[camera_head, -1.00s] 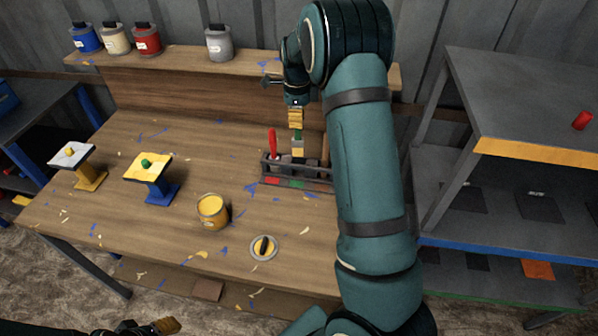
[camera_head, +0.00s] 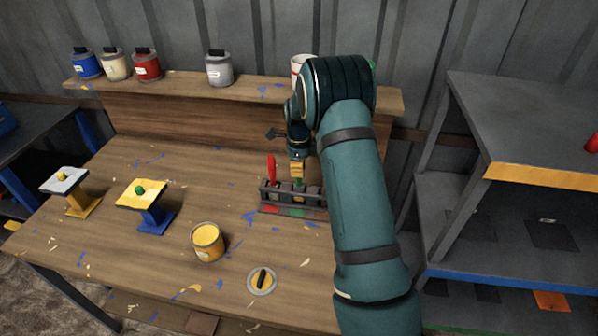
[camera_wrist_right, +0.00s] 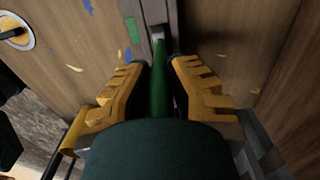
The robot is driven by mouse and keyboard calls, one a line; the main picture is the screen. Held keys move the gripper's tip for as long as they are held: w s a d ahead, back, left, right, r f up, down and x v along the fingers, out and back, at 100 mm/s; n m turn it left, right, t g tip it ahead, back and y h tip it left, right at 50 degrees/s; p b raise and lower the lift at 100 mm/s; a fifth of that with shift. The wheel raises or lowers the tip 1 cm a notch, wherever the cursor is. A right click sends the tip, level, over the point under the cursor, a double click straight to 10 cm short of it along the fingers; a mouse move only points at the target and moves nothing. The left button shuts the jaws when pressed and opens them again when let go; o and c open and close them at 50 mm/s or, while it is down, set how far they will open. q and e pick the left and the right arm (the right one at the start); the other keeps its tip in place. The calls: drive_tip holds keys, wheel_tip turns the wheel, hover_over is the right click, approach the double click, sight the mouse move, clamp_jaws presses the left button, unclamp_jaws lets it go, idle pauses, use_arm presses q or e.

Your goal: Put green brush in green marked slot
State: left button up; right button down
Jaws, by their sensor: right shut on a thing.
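My right gripper (camera_head: 297,168) points down over the brush rack (camera_head: 268,197), its yellow fingers shut on the green brush. The brush's green handle shows between the fingers in the right wrist view (camera_wrist_right: 158,88). The brush is upright, its lower end down in the rack at the slot above the green mark (camera_head: 297,212). How deep it sits cannot be told. The green mark also shows in the right wrist view (camera_wrist_right: 133,31). A red brush (camera_head: 271,168) stands in the rack's left slot, by the red mark (camera_head: 271,208). My left gripper is out of view.
An open yellow paint can (camera_head: 207,245) and its lid (camera_head: 262,281) are in front of the rack. Two small stands (camera_head: 140,195) (camera_head: 65,182) are at left. Closed cans (camera_head: 219,68) line the back shelf. Grey shelving (camera_head: 520,120) stands at right.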

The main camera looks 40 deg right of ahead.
drive_tip(key=shift+f, duration=0.55)
drive_tip(key=c, duration=1.1)
unclamp_jaws()
drive_tip(key=shift+f, duration=0.1)
drive_tip(key=shift+o, duration=0.2)
wheel_tip(320, 180, up, 12)
drive_tip(key=shift+r+p, duration=0.2)
drive_tip(key=shift+p, duration=0.5)
drive_tip(key=shift+f, duration=0.1)
